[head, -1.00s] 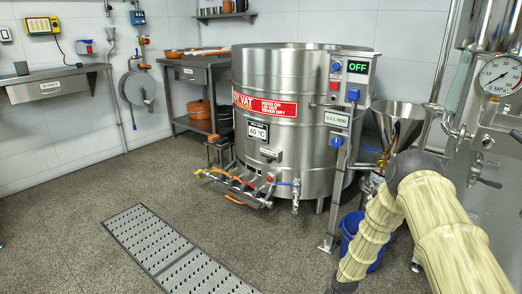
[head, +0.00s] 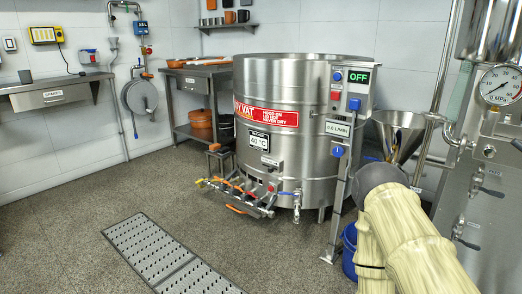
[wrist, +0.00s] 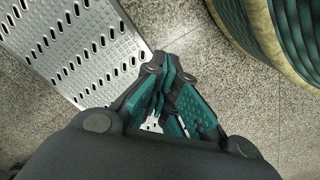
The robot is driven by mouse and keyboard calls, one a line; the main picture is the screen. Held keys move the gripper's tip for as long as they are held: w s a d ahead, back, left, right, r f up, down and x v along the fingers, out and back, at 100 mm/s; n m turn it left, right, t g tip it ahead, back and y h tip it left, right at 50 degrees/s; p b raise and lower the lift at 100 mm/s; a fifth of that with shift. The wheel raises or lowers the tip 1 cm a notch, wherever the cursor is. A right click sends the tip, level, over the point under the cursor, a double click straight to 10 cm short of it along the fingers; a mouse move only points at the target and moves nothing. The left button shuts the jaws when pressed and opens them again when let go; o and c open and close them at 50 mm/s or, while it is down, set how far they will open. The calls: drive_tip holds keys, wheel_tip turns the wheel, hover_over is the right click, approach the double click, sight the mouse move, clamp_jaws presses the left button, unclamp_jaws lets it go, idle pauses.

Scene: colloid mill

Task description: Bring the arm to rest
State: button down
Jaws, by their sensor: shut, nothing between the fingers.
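My gripper (wrist: 163,75) shows in the wrist view with its dark and teal fingers together and nothing between them. It points down over the speckled floor (wrist: 240,105), beside the slotted metal drain grate (wrist: 85,45). A part of my own arm in its ribbed cover fills the top right of that view. In the head view my arm, in a cream cover with a grey joint, is folded at the lower right. My gripper is out of the head view.
A large steel vat (head: 285,130) stands at the centre, with valves (head: 245,190) low in front. A steel funnel (head: 398,130), a blue bucket (head: 349,245) and a machine with a pressure gauge (head: 499,84) are close to my arm. The floor at left is clear.

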wheel_tip(320, 180, up, 39)
drive_tip(key=s+m+p, duration=0.1)
drive_tip(key=s+p, duration=0.1)
drive_tip(key=p, duration=3.5)
drive_tip(key=shift+d+p, duration=0.35)
